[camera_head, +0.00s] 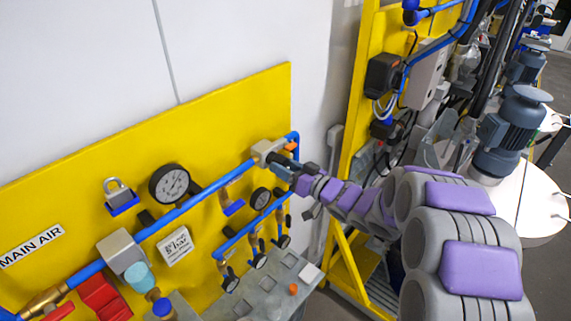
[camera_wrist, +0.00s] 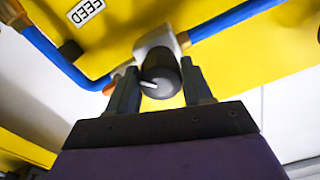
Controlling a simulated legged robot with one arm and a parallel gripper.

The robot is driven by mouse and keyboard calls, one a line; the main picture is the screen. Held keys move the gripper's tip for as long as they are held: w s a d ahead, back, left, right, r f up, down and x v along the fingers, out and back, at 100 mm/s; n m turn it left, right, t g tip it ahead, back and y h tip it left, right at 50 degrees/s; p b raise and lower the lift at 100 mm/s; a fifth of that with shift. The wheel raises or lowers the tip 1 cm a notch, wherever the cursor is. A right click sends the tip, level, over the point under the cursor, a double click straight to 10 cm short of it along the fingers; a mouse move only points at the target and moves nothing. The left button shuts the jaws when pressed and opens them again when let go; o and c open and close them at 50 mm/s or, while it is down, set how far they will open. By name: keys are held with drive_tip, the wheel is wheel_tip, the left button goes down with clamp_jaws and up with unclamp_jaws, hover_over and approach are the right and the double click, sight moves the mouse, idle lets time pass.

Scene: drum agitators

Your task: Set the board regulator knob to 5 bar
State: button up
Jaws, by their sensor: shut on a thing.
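The regulator is a pale block on the blue pipe of the yellow board; its body shows in the head view (camera_head: 266,150) and in the wrist view (camera_wrist: 157,40). Its black round knob (camera_wrist: 160,72) faces the wrist camera, with a white mark toward the lower left of its face. My gripper (camera_wrist: 160,80) has one finger on each side of the knob and is shut on it. In the head view my gripper (camera_head: 287,173) reaches the regulator from the lower right, hiding the knob. A "5 bar" sign (camera_head: 175,246) hangs on the board.
A large round gauge (camera_head: 170,184) and a smaller gauge (camera_head: 260,198) are on the board; their readings are too small to tell. A padlock (camera_head: 118,193) hangs at left. Blue pipes and small valves run below the regulator. A yellow frame (camera_head: 352,150) stands right of the board.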

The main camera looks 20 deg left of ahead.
drive_tip(key=shift+m, duration=1.2)
drive_tip(key=shift+r, duration=0.1)
drive_tip(key=o, duration=1)
drive_tip(key=shift+w, duration=0.15)
drive_tip(key=shift+s+d, duration=0.2)
drive_tip(key=shift+d, duration=0.3)
drive_tip(key=b+v, duration=0.3)
drive_tip(key=v, duration=1.3)
drive_tip(key=shift+s, duration=0.1)
